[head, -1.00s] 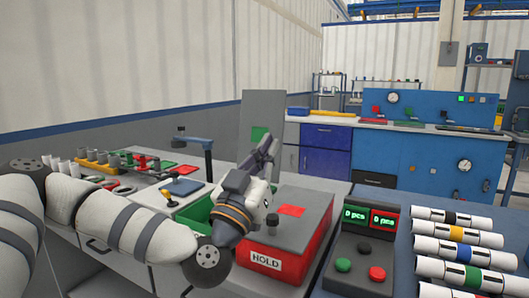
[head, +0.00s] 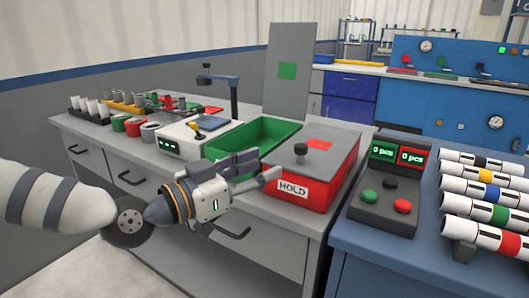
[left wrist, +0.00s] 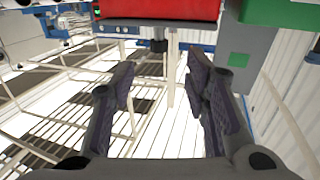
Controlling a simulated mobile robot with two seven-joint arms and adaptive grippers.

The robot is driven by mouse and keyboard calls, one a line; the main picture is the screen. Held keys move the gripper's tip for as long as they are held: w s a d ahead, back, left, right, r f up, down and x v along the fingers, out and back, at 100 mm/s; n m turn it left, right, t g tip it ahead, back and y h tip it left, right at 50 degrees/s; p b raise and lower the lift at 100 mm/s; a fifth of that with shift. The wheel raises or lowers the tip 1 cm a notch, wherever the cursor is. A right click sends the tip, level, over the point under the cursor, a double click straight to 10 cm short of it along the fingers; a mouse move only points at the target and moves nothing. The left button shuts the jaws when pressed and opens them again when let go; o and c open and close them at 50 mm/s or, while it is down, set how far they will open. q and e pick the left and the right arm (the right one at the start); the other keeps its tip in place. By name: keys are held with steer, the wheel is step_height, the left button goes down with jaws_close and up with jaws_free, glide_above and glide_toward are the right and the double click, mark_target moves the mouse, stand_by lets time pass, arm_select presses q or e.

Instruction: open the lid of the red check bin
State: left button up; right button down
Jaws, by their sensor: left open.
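The red check bin (head: 318,192), labelled HOLD, stands at the front edge of the grey bench. Its grey lid (head: 330,140) lies flat and closed, with a red square and a dark knob (head: 300,149) near the front. My left gripper (head: 268,167) is open and empty at the bin's left front corner, pointing right and apart from the knob. In the left wrist view the open fingers (left wrist: 160,80) are spread, with the red bin (left wrist: 160,9) inverted at the top and the knob (left wrist: 158,45) beyond the fingertips. My right gripper is not in view.
A green bin (head: 222,146) stands open left of the red one, its grey lid (head: 287,85) upright behind. A button box (head: 385,190) and several banded pipes (head: 485,195) are on the blue table to the right. Cups and a white scale (head: 180,140) are at left.

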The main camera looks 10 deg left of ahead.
mark_target(296, 152)
arm_select(q)
steer(key=x, duration=1.1)
steer(key=shift+w+d+b, duration=0.2)
steer(key=shift+d+b, duration=0.1)
steer(key=shift+b, duration=0.1)
steer(key=shift+c, duration=0.2)
jaws_close()
